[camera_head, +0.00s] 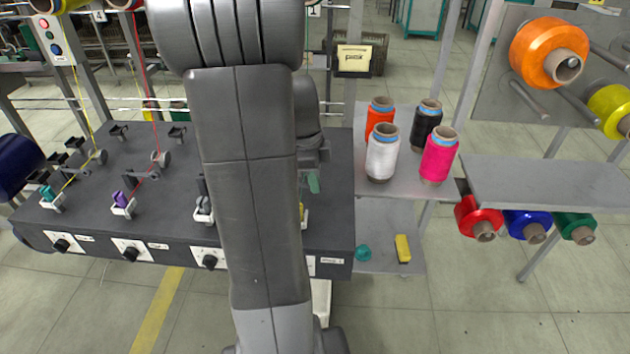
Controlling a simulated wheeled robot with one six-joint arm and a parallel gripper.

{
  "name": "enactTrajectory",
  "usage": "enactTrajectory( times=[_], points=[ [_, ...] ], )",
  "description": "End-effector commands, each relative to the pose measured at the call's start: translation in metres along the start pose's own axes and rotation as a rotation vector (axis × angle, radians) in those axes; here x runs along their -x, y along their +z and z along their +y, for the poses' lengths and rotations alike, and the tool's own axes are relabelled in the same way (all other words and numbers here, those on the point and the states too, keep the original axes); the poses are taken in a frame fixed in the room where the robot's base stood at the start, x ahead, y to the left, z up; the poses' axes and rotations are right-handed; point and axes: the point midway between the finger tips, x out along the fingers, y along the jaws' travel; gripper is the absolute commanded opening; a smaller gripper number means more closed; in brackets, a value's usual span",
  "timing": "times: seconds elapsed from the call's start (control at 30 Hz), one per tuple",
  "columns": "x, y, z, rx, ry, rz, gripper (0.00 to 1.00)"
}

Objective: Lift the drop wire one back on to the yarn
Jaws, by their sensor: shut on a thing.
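My gripper (315,158) is low over the right part of the dark winder table (337,225), partly hidden behind my arm. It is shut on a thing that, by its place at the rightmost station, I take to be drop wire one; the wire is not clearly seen. A small green piece shows just below the jaws; I cannot tell what it is. The yarn at this station is hidden by my arm. A yellow bobbin (303,213) shows just right of my arm. At the left stations, a yellow yarn (83,105) and a red yarn (142,80) run down to the table.
A teal bobbin (47,192) and a purple bobbin (120,199) sit at the left stations. Orange, black, white (382,158) and pink (439,160) cones stand on a shelf to the right. A yellow block (403,248) lies on the lower shelf. Big spools hang further right.

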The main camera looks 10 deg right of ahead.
Motion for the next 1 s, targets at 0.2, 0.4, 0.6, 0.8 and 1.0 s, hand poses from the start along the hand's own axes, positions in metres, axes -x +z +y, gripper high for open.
enactTrajectory(
  times=[0.2,0.4,0.6,0.8,1.0],
  points=[
    [0.011,0.005,0.000,0.006,-0.003,0.174,0.00],
    [0.021,0.009,-0.001,0.003,-0.003,0.334,0.00],
    [0.030,0.013,-0.001,0.002,-0.004,0.462,0.00],
    [0.036,0.015,0.000,0.001,-0.002,0.545,0.00],
    [0.040,0.017,0.000,0.000,-0.002,0.583,0.00]
  ],
)
